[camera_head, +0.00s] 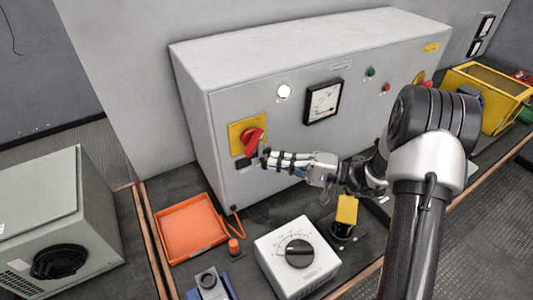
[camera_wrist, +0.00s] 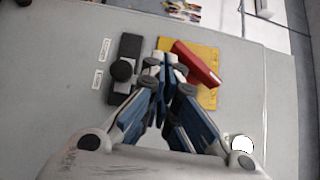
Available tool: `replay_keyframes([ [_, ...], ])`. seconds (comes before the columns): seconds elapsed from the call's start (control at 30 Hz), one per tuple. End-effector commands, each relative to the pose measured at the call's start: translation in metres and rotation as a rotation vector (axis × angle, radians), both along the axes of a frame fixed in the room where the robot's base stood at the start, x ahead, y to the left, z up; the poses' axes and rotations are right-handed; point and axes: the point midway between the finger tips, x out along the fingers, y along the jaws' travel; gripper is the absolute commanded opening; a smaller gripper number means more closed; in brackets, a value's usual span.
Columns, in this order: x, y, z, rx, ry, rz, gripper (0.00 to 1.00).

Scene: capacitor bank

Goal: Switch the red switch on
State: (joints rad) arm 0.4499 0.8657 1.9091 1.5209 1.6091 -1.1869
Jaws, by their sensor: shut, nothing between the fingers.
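The red switch (camera_head: 253,140) is a red rotary handle on a yellow plate (camera_head: 236,131), at the left of the grey cabinet's front. In the wrist view the red handle (camera_wrist: 197,63) lies slanted across the yellow plate (camera_wrist: 207,93). My gripper (camera_head: 266,158) is shut and empty, its fingertips just below and right of the red handle in the head view. In the wrist view my gripper's fingertips (camera_wrist: 163,72) are between the handle and a black part (camera_wrist: 124,70) with a round knob. I cannot tell whether they touch the handle.
A gauge (camera_head: 323,101), a white round lamp (camera_head: 284,91) and small buttons are on the cabinet front (camera_head: 225,105). Below lie an orange tray (camera_head: 189,229) and a white box with a black dial (camera_head: 298,254). A grey box (camera_head: 50,215) stands at left.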

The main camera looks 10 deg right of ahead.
Motion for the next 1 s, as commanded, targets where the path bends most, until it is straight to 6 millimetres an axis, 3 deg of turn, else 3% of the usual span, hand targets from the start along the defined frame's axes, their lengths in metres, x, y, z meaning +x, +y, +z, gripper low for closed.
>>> replay_keyframes([
  [0.2,-0.017,-0.043,-0.001,0.0,0.0,-0.004,0.0],
  [0.4,-0.026,-0.063,-0.002,0.0,0.0,-0.001,0.0],
  [1.0,-0.028,-0.065,-0.001,-0.003,0.001,0.003,0.0],
])
